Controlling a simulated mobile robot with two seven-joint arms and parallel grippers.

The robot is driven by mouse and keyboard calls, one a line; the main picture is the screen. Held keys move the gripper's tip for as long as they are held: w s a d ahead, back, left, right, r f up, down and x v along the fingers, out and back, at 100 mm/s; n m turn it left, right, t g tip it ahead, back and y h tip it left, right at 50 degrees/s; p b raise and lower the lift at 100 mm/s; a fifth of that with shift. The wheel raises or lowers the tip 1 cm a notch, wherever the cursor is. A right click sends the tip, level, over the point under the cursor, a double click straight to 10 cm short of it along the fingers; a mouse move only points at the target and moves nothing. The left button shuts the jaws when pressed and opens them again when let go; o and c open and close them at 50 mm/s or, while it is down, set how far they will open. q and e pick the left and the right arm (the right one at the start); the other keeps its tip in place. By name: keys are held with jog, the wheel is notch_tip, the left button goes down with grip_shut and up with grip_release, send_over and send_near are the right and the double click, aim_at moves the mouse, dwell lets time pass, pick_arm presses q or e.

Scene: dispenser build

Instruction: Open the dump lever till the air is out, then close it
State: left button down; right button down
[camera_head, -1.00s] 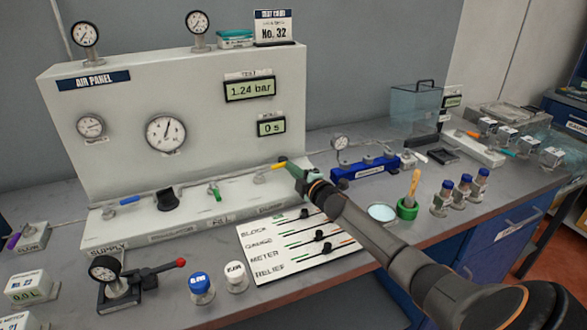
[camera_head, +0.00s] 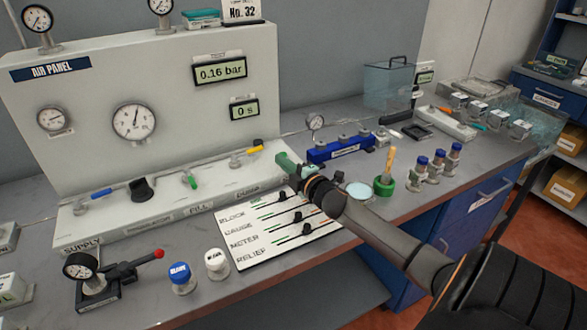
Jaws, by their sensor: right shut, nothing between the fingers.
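The dump lever (camera_head: 254,150) is the yellow handle at the right end of the ledge on the air panel (camera_head: 95,110), above the "DUMP" label. It lies roughly along the pipe. The panel's upper display (camera_head: 220,72) reads 0.16 bar; the lower display (camera_head: 244,109) reads 0 s. My right gripper (camera_head: 281,159), with green fingers, is shut and empty just right of the lever, with a small gap between them in the picture. My left gripper is not in view.
Blue supply (camera_head: 97,194) and green fill (camera_head: 190,180) levers share the ledge. A slider board (camera_head: 235,238) lies below my gripper. A blue manifold (camera_head: 340,149), a green cup (camera_head: 384,187) and several blue-capped bottles stand to the right.

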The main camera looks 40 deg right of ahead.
jog(key=shift+s+a+r, duration=0.1)
jog(key=shift+s+a, duration=0.1)
jog(key=shift+s, duration=1.1)
jog(key=shift+s+a, duration=0.2)
jog(key=shift+s, duration=1.05)
